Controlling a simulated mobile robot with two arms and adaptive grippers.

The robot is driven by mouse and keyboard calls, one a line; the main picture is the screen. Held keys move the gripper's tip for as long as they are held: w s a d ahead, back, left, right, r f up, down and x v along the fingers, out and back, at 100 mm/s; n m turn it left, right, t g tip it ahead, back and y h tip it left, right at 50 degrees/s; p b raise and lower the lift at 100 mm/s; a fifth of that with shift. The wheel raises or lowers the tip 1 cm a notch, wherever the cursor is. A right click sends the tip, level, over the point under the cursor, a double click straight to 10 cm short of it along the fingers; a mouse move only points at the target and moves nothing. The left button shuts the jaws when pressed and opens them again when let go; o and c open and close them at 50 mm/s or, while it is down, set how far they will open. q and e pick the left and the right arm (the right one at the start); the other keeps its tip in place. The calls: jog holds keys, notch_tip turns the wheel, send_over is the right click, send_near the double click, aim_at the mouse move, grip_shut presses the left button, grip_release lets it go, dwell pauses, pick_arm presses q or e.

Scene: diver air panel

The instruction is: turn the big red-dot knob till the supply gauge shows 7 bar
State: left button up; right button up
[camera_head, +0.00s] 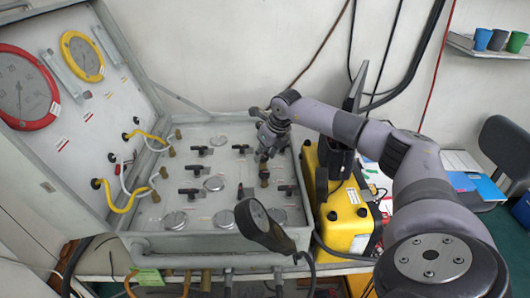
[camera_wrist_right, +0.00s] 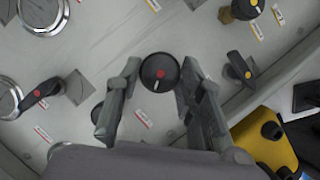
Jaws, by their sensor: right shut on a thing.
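The big black knob with a red dot (camera_wrist_right: 160,72) sits between the two fingers of my right gripper (camera_wrist_right: 158,88) in the right wrist view. The gripper is shut on it; a white pointer mark shows below the dot. In the head view my right gripper (camera_head: 264,155) is at the upper right of the panel and hides the knob. A large red-rimmed gauge (camera_head: 54,115) and a smaller yellow-rimmed gauge (camera_head: 82,56) are on the open lid at left. I cannot tell which is the supply gauge, and I cannot read their scales. My left gripper is not in view.
The grey panel (camera_head: 222,135) carries several black lever valves, round metal caps and yellow hoses. A dark round-headed device (camera_head: 262,224) stands in front of it. A yellow case (camera_head: 350,218) is close to the panel's right side. Cups (camera_head: 498,39) stand on a shelf at upper right.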

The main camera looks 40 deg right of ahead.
jog(key=m+h+b, duration=0.1)
jog(key=m, duration=0.3)
jog(key=shift+w+a+m+h+b, duration=0.1)
jog(key=shift+a+m+h+b, duration=0.1)
jog(key=shift+m+h+b, duration=0.15)
jog(key=m+g+h+b, duration=0.1)
jog(key=m, duration=0.2)
jog(key=m+g+h+b, duration=0.1)
jog(key=m+b, duration=0.1)
jog(key=m, duration=0.1)
jog(key=shift+w+a, duration=0.15)
jog(key=shift+a, duration=0.05)
jog(key=m, duration=0.2)
jog(key=m+g+b, duration=0.1)
jog(key=m, duration=0.1)
jog(key=shift+w+m+g+h, duration=0.15)
jog(key=shift+m+g+h, duration=0.15)
jog(key=shift+m+h, duration=0.05)
jog(key=shift+w+m+g, duration=0.1)
jog(key=shift+m+g, duration=0.6)
jog(key=shift+m, duration=1.2)
jog(key=o, duration=1.2)
jog(key=shift+b, duration=0.3)
jog(key=shift+c, duration=0.2)
